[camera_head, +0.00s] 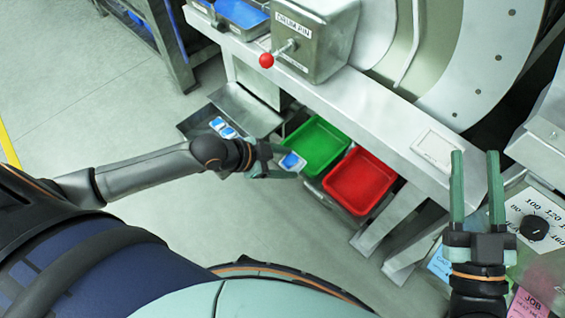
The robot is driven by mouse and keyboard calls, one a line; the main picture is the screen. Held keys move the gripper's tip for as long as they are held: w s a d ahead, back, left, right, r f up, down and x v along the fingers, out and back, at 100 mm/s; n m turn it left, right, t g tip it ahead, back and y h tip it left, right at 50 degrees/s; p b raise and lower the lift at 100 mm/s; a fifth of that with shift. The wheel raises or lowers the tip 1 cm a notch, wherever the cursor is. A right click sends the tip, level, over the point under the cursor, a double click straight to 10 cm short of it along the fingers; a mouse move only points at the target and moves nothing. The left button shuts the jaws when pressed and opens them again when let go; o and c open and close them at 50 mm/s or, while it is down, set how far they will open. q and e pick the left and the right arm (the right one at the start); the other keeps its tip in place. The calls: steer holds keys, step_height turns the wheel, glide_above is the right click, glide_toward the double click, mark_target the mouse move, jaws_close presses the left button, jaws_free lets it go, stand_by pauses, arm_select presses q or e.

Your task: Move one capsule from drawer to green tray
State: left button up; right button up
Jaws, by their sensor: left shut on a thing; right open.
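My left gripper (277,163) is shut on a blue and white capsule (292,162). It holds the capsule over or just at the left front edge of the green tray (318,143); I cannot tell the height. The metal drawer (193,124) stands pulled out to the left, with more blue and white capsules (223,127) in it. The green tray looks empty where its inside shows. My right gripper (477,160) is open and empty at the right, its fingers pointing up in the picture.
A red tray (359,181) sits right beside the green one. A steel bench (375,110) runs above them, with a metal box and a red-knobbed lever (267,60). A panel with a black dial (534,228) is at the right. The floor at left is clear.

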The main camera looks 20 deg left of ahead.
mark_target(290, 155)
arm_select(q)
steer(key=shift+w+d+f+b, duration=0.15)
steer(key=shift+w+f+b, duration=0.1)
steer(key=shift+w+b, duration=0.25)
steer(key=w+b, duration=0.1)
steer(key=w+d+f+b, duration=0.1)
steer(key=b, duration=0.1)
steer(key=shift+w+f, duration=0.25)
steer(key=shift+w, duration=0.1)
steer(key=w+b, duration=0.1)
steer(key=w+d+f+b, duration=0.1)
steer(key=w, duration=0.1)
steer(key=shift+f+b, duration=0.2)
steer(key=shift+b, duration=0.2)
steer(key=shift+a+x, duration=0.25)
steer(key=shift+x, duration=0.8)
arm_select(e)
steer(key=s+a+r+n+t+y, duration=0.1)
steer(key=s+r+n+y, duration=0.2)
steer(key=s+y, duration=0.3)
steer(key=shift+a+r+n+y, duration=0.25)
steer(key=shift+r+n+y, duration=0.15)
steer(key=shift+n+y, duration=0.4)
arm_select(q)
steer(key=shift+w, duration=0.1)
steer(key=o, duration=0.7)
steer(key=shift+f, duration=0.1)
